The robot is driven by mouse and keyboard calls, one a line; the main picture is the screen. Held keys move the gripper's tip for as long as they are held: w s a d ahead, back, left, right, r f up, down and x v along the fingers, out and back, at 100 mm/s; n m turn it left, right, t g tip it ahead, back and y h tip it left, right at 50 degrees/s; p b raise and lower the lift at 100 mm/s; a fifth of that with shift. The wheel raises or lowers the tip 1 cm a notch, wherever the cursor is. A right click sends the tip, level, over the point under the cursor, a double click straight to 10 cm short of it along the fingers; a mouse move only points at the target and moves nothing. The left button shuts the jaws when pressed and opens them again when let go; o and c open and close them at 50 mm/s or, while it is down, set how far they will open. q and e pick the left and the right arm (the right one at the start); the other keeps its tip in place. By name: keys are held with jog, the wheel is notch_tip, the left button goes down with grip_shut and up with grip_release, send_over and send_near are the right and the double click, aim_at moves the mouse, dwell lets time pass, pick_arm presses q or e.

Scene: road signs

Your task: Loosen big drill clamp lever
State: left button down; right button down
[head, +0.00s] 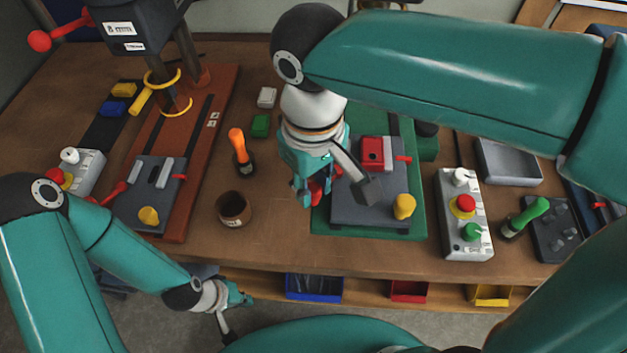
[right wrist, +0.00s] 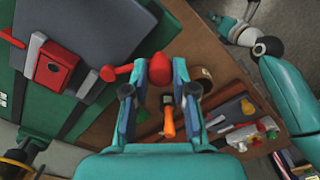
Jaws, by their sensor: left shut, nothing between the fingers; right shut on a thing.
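The vise (head: 368,205) sits on the green drill base (head: 415,135). A red lever with a rounded knob sticks out of the vise's left side; the knob (right wrist: 161,70) shows between the fingers in the right wrist view. My right gripper (head: 309,193) is shut on this knob, and its fingers (right wrist: 158,80) lie on either side of it. In the head view the gripper and wrist hide most of the lever. My left gripper (head: 240,297) is shut and empty, low in front of the bench, away from the vise.
A red block (head: 373,152) and yellow knob (head: 404,206) are on the vise. Left stand a brown cup (head: 234,208), an orange-handled tool (head: 239,146) and a smaller vise (head: 150,195) on a red base. A button box (head: 464,215) stands right. Coloured bins (head: 313,287) line the shelf below.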

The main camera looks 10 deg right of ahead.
aim_at(312, 187)
jog(key=shift+w+r, duration=0.1)
jog(key=c, duration=0.9)
grip_release()
notch_tip(312, 187, up, 12)
jog(key=shift+f, duration=0.1)
